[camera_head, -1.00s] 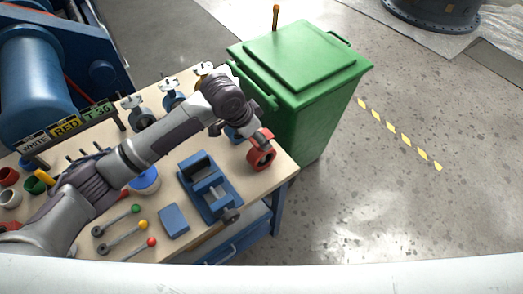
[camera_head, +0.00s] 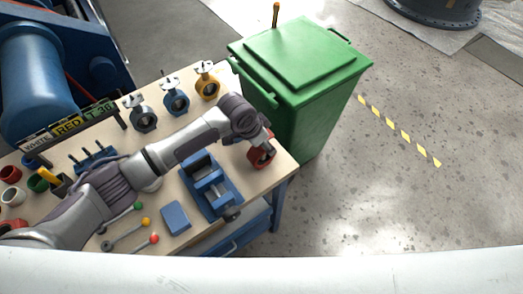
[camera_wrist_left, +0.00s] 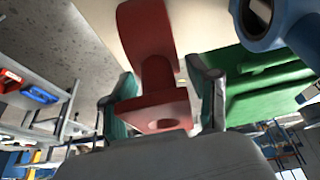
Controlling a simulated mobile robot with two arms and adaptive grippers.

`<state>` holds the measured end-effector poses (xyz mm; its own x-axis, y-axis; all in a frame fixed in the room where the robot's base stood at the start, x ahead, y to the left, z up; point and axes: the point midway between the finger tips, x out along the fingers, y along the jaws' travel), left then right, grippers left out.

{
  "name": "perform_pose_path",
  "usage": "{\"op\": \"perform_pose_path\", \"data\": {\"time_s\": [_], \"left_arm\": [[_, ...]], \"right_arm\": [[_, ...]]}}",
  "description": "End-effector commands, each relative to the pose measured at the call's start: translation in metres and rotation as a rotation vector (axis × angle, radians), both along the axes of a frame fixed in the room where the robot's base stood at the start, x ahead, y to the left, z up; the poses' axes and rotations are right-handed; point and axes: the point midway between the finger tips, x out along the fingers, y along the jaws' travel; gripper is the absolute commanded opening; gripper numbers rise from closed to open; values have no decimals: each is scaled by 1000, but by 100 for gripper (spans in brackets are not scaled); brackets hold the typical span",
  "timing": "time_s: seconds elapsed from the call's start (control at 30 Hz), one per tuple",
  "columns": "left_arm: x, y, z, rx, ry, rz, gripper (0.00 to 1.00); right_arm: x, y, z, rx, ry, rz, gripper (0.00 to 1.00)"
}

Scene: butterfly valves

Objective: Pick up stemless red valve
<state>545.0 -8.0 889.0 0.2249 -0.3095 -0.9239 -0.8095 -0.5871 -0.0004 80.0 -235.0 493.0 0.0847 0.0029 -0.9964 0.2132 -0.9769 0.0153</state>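The stemless red valve (camera_head: 262,156) stands near the right edge of the workbench, beside the blue vise. My left gripper (camera_head: 266,137) is at its top, partly covering it in the head view. In the left wrist view, the red valve's neck and flange (camera_wrist_left: 157,108) lie between the two fingers of my left gripper (camera_wrist_left: 162,90). The fingers are spread, with a small gap visible on the right side. Contact on the left side is unclear. My right gripper is not in view.
A blue vise (camera_head: 211,187) stands just left of the red valve. A green bin (camera_head: 303,85) stands close behind the bench's right end. Grey (camera_head: 143,118), blue (camera_head: 176,98) and yellow (camera_head: 207,84) valves stand along the back edge.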

Motion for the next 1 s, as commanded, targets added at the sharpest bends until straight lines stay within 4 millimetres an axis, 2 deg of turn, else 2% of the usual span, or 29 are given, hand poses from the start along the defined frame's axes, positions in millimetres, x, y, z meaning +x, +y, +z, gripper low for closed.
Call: {"op": "perform_pose_path", "data": {"time_s": [0.03, 0.3, 0.77, 1.0], "left_arm": [[0, 0, 0, 0, 0, 0, 46], [0, 0, 0, 0, 0, 1, 1], [1, -1, 4, -4, -4, 0, 0], [2, -1, 22, -6, -7, 0, 0]], "right_arm": [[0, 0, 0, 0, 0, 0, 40], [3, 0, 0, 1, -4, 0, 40], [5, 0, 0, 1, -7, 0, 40], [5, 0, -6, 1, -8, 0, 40]]}}
